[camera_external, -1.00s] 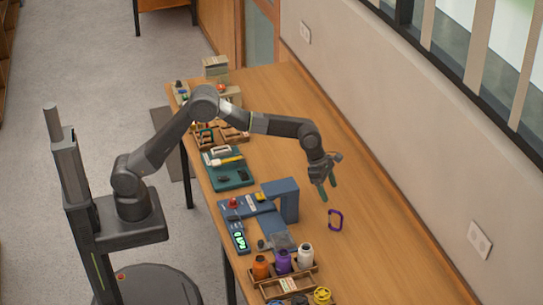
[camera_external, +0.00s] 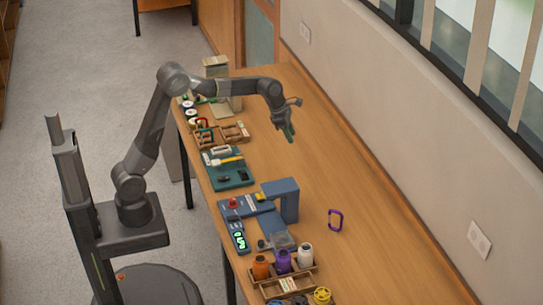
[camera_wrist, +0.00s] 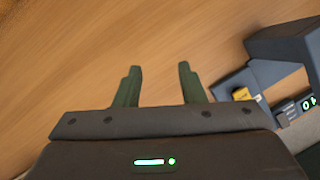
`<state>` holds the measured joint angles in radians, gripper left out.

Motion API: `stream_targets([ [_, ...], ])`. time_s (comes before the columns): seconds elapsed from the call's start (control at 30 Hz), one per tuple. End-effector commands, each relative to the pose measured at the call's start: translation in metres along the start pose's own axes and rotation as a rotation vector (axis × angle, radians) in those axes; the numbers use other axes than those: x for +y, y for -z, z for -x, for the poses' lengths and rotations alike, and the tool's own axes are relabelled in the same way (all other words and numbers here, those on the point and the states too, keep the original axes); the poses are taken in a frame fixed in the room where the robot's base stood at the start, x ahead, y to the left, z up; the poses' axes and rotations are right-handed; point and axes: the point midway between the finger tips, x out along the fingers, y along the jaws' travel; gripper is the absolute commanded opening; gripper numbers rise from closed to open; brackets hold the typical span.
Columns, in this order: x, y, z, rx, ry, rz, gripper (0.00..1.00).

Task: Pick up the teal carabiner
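A small teal ring-like piece (camera_external: 205,137), which looks like the teal carabiner, is at the left end of the wooden compartment tray (camera_external: 222,141) in the external view. A red piece lies close to it, and its exact shape is too small to tell. My gripper (camera_external: 289,132) is above the table, to the right of this tray and apart from it. In the wrist view my gripper (camera_wrist: 160,76) has its two green fingers spread with nothing between them. The teal carabiner does not show in the wrist view.
A purple carabiner (camera_external: 335,220) stands on the open right part of the table (camera_external: 350,265). A blue-grey stand (camera_external: 281,189), a green mat (camera_external: 240,178) and a bottle rack (camera_external: 268,288) line the left side. A beige stand (camera_external: 216,68) is at the far end.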

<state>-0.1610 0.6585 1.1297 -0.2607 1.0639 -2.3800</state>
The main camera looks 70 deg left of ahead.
Motion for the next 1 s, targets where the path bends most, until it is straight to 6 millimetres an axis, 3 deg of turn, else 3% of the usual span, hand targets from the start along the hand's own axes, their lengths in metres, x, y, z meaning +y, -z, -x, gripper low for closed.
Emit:
stream_targets([
  [0.03,0.023,0.026,0.01,0.0,-0.016,0.038,0.36],
  [0.1,0.047,0.059,0.025,0.0,-0.031,0.08,0.36],
  [0.3,0.096,0.157,0.067,0.0,-0.076,0.196,0.36],
  [0.43,0.112,0.222,0.091,-0.003,-0.105,0.273,0.36],
  [0.6,0.116,0.3,0.117,-0.007,-0.144,0.369,0.36],
  [0.8,0.108,0.361,0.135,-0.012,-0.177,0.447,0.36],
  [1.0,0.103,0.38,0.136,-0.014,-0.185,0.472,0.36],
])
